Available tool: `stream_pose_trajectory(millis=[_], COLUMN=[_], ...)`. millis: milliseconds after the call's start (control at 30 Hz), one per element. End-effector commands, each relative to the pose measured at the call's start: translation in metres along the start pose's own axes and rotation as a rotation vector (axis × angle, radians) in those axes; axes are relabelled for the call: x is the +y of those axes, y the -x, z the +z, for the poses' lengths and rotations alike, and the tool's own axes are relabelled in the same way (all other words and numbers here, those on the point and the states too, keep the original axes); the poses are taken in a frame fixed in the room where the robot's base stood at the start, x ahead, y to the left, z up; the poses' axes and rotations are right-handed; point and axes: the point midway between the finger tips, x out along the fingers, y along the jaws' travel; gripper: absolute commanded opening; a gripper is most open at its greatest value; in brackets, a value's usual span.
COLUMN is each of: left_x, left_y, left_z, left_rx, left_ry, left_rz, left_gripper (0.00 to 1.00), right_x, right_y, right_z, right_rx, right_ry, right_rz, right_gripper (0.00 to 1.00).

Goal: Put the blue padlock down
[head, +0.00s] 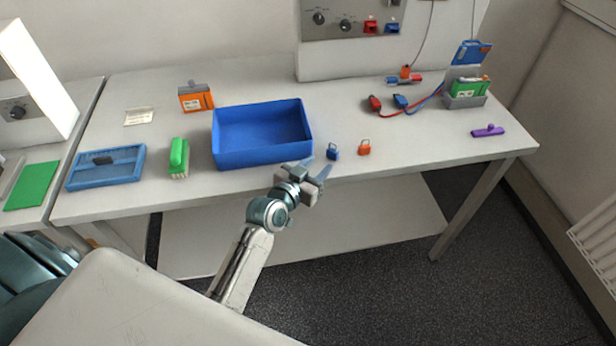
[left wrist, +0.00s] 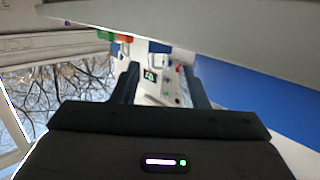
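The blue padlock (head: 333,154) stands on the table near its front edge, just right of the blue bin. My left gripper (head: 317,170) is at the table's front edge, next to the padlock on its near-left side. Its fingers are spread, with nothing seen between them. In the left wrist view the two dark fingers (left wrist: 160,88) also stand apart with a gap between them. I cannot clearly make out the blue padlock in that view. My right gripper is not in view.
The blue bin (head: 262,162) is left of the gripper; its wall shows in the left wrist view (left wrist: 250,95). Red and blue clips (head: 400,102) lie farther back. The front right of the table is mostly clear.

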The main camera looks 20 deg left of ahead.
Motion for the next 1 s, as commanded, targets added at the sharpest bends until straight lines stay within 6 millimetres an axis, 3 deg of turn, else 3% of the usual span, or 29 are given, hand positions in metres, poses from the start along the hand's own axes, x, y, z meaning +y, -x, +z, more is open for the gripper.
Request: stream_pose_trajectory(millis=[100, 300, 1000], left_x=[0.000, 0.000, 0.000], left_y=[0.021, 0.038, 0.039], left_z=[0.002, 0.000, 0.000], left_rx=[0.000, 0.001, 0.000], left_ry=[-0.002, -0.001, 0.000], left_rz=[0.000, 0.000, 0.000], left_gripper=[0.40, 0.40, 0.40], right_x=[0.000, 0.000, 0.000], right_y=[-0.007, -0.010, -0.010], right_z=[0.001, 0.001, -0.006], right_rx=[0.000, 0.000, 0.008], right_ry=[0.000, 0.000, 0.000], right_rz=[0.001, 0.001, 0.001], right_gripper=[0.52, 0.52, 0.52])
